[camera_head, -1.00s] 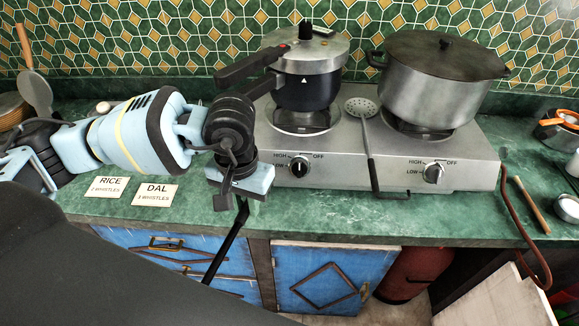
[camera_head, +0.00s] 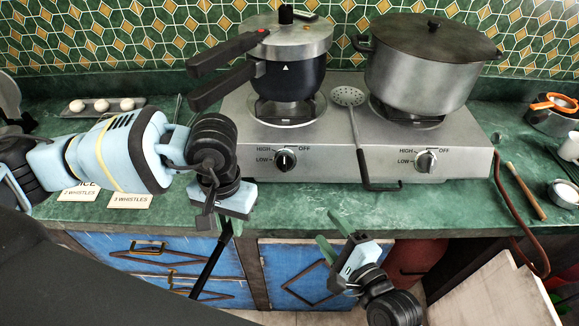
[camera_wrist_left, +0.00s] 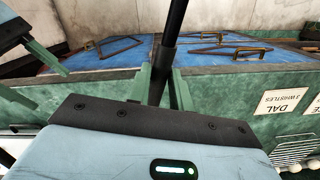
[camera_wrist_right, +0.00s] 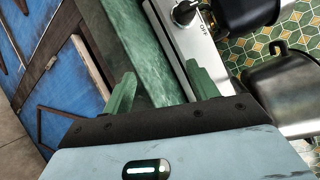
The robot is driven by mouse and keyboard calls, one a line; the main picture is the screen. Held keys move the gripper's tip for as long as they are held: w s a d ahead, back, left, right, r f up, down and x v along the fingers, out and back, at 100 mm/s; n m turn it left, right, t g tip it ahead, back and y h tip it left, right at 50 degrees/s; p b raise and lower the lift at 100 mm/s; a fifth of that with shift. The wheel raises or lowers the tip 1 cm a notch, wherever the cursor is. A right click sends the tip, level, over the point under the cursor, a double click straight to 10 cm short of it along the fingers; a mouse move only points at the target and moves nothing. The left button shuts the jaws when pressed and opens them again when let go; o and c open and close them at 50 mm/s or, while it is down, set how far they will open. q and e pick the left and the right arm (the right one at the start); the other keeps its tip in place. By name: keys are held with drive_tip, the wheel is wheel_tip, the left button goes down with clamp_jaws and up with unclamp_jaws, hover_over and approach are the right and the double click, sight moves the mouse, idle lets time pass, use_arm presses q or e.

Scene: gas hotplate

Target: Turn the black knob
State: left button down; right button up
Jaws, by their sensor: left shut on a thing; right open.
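The black knob (camera_head: 286,160) is on the left of the hotplate's front panel, between the HIGH, LOW and OFF marks. A dark knob also shows in the right wrist view (camera_wrist_right: 185,12), at the top. My left gripper (camera_head: 226,222) is left of and below it, apart from it, shut on a thin black rod (camera_head: 209,268) that slants downward. The rod stands between the fingers in the left wrist view (camera_wrist_left: 168,50). My right gripper (camera_head: 336,234) is open and empty in front of the counter, below and right of the black knob. Its spread fingers show in the right wrist view (camera_wrist_right: 160,90).
The hotplate (camera_head: 340,165) carries a pressure cooker (camera_head: 290,80), a large pot (camera_head: 425,80) and a skimmer (camera_head: 357,140), its handle hanging over the front. A hose (camera_head: 520,225) hangs at the right. Blue cabinet doors (camera_head: 300,280) stand below.

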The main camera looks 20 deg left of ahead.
sight(287, 166)
use_arm(q)
drive_tip(key=shift+f, duration=0.4)
use_arm(e)
drive_tip(key=w+a+r+m, duration=0.1)
drive_tip(key=w+a+r+m+y, duration=0.1)
drive_tip(key=r, duration=0.1)
drive_tip(key=w+a+r+m+y, duration=0.1)
drive_tip(key=r, duration=0.1)
drive_tip(key=shift+a, duration=0.25)
use_arm(q)
drive_tip(key=shift+s+f+b, duration=0.15)
drive_tip(key=shift+f+b, duration=0.25)
drive_tip(key=shift+f, duration=0.2)
use_arm(e)
drive_tip(key=x, duration=1.2)
drive_tip(key=shift+s+r, duration=0.1)
drive_tip(key=shift+r, duration=0.05)
drive_tip(key=c, duration=1)
